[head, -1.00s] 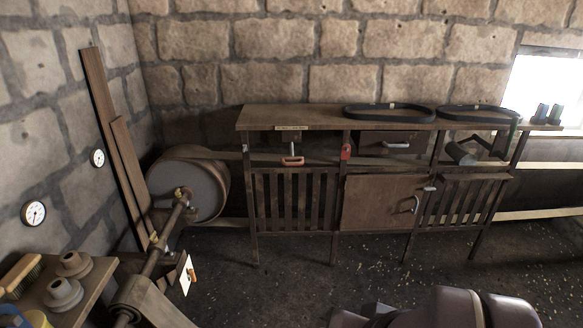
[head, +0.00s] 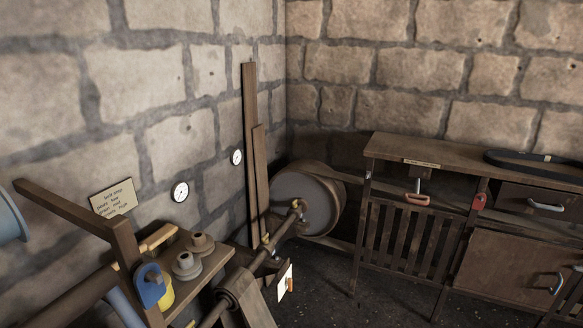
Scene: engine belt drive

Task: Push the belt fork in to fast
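An orange-red handle (head: 417,199) on a short metal stem hangs under the top of the wooden bench (head: 400,148), at the right of the head view. A small label plate (head: 421,162) sits on the bench edge above it; its text is too small to read. The handle looks like the belt fork's grip, but I cannot tell for sure. A flat belt (head: 338,174) runs from the large drum (head: 304,198) toward the bench, behind the handle. How far in the handle stands is unclear. My gripper is not in view.
A shaft (head: 280,235) runs from the drum toward the front. A wooden stand (head: 205,260) with grey stepped pulleys (head: 187,265) is at lower left. Dark floor (head: 390,300) before the bench is clear.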

